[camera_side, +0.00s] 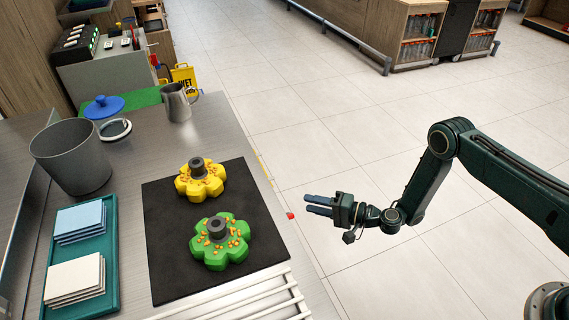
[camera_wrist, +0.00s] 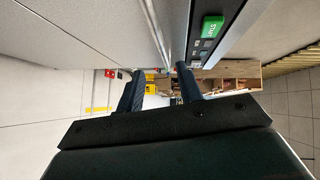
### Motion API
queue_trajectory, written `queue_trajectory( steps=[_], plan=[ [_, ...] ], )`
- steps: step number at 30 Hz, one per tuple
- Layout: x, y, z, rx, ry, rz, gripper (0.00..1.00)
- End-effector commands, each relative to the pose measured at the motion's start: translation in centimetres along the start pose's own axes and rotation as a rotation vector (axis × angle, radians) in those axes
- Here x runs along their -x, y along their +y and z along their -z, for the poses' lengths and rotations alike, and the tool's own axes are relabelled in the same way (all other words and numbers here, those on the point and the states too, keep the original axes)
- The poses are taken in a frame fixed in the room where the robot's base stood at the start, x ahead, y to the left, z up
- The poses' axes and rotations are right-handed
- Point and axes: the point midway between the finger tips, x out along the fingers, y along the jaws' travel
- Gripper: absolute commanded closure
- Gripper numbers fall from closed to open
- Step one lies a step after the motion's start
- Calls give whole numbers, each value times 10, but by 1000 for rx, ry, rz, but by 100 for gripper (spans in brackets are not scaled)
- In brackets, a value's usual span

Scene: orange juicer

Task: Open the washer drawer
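My gripper (camera_side: 306,205) hangs over the floor to the right of the metal counter (camera_side: 225,130) in the side view, its two fingers pointing left toward the counter's front edge. It is apart from the counter. In the wrist view my gripper (camera_wrist: 160,68) has its dark fingers spread with nothing held between them. A control panel with a green button (camera_wrist: 212,27) shows at the upper right there, its lettering upside down. A small red knob or button (camera_side: 290,215) sits at the counter's front edge. I cannot make out the washer drawer for certain; the counter top hides its front side view.
A black mat (camera_side: 160,235) holds a yellow flower-shaped piece (camera_side: 190,187) and a green one (camera_side: 232,253). A teal tray (camera_side: 109,285), a grey bin (camera_side: 75,160) and a metal pitcher (camera_side: 178,105) also stand there. The tiled floor around my gripper is clear.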

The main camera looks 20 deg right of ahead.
Motion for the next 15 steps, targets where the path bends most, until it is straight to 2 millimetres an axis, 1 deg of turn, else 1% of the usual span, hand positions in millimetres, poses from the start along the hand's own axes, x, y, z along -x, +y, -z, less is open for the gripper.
queue_trajectory(
  steps=[8, 15],
  plan=[
    [-23, -1, -1, 4, -2, 3, 64],
    [-50, -2, -1, 3, -3, 4, 64]
  ],
)
